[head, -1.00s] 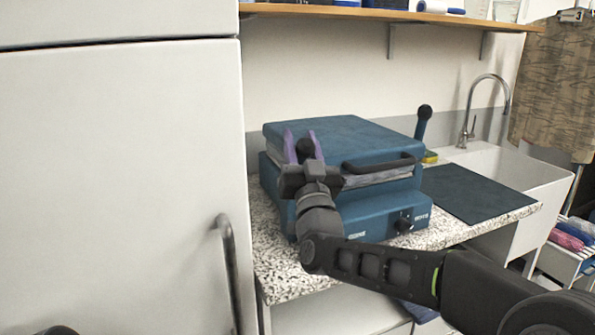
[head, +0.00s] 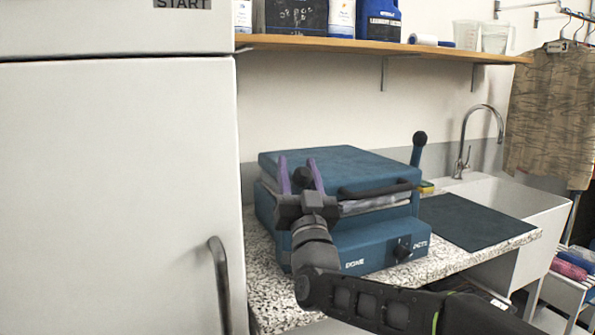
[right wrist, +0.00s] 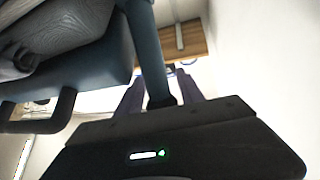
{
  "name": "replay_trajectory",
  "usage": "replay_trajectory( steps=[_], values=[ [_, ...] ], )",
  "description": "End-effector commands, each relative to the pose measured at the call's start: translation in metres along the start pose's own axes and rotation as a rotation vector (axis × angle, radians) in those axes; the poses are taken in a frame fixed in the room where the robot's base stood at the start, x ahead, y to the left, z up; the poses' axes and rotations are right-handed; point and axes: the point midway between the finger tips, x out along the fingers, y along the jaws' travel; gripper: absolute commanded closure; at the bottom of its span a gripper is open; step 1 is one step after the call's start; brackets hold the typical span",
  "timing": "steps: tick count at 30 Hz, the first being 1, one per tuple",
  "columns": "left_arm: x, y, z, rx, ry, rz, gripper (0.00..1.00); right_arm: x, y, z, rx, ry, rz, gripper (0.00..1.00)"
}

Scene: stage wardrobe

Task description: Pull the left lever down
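The blue press (head: 335,165) stands on the counter. Its left lever ends in a black ball knob (head: 302,178), with the shaft hidden in the head view. My right gripper (head: 300,172) is at this knob, its two purple fingers pointing up on either side. In the right wrist view the blue lever shaft (right wrist: 148,45) comes down between the fingers, and the gripper (right wrist: 160,90) looks open around it, with no clear squeeze. The right lever (head: 418,150) stands upright at the press's far right side. My left gripper is not in view.
A black handle bar (head: 380,188) juts from the press's front. A tall white cabinet (head: 120,170) is close on the left. A wooden shelf (head: 390,46) hangs above. A dark mat (head: 470,218) and a sink (head: 525,195) lie to the right.

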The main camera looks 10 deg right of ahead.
Motion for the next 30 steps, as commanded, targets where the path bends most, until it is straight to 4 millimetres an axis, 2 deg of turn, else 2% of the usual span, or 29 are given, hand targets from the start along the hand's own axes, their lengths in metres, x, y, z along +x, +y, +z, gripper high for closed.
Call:
replay_trajectory(
  steps=[8, 21, 30],
  values=[
    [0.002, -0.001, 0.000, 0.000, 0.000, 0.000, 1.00, -0.007, 0.000, 0.001, 0.000, -0.001, -0.001, 0.55],
    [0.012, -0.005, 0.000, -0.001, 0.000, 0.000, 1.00, -0.071, 0.000, 0.001, 0.000, -0.001, 0.000, 0.55],
    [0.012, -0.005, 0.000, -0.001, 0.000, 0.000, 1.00, -0.078, 0.000, 0.000, 0.000, 0.000, 0.000, 0.55]
  ],
)
